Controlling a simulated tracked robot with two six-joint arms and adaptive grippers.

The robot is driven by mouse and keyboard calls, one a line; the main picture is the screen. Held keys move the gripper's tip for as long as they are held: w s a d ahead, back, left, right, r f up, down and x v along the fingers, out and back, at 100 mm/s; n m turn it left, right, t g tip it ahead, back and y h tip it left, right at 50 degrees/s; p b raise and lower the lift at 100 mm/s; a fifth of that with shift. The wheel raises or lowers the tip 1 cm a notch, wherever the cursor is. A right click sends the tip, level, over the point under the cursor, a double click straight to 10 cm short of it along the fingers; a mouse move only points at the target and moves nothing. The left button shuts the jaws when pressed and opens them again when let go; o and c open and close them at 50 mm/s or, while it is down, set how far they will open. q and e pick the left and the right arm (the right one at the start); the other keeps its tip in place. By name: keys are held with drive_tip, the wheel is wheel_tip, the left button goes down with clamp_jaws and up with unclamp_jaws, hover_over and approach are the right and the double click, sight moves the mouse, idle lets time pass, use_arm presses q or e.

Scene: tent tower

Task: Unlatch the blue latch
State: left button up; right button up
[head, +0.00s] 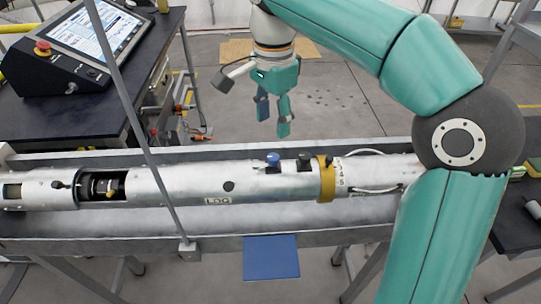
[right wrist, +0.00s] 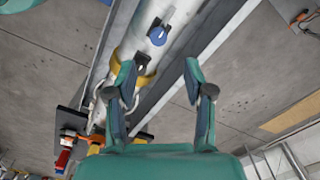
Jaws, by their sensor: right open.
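The blue latch (head: 272,159) is a small blue knob on top of the long silver tube (head: 200,180), just left of a black latch (head: 304,161). In the right wrist view the blue latch (right wrist: 158,36) shows near the top, with a dark tab beside it. My right gripper (head: 273,117) hangs beyond the tube in the head view, fingers pointing down, apart from the latch. In the right wrist view its two fingers (right wrist: 160,70) are spread, with nothing between them. My left gripper is not in view.
The tube lies in a long grey trough (head: 330,215), with a gold ring (head: 326,178) right of the latches. A thin grey pole (head: 140,125) crosses in front of the tube at left. A control panel (head: 85,45) stands on the black table at upper left. A blue plate (head: 271,257) is at the front edge.

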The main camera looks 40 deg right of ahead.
sight(272, 156)
wheel_tip(272, 156, down, 9)
drive_tip(key=shift+f+b, duration=0.15)
drive_tip(key=shift+b, duration=0.35)
drive_tip(key=shift+c, duration=0.3)
drive_tip(key=shift+a, duration=0.1)
clamp_jaws()
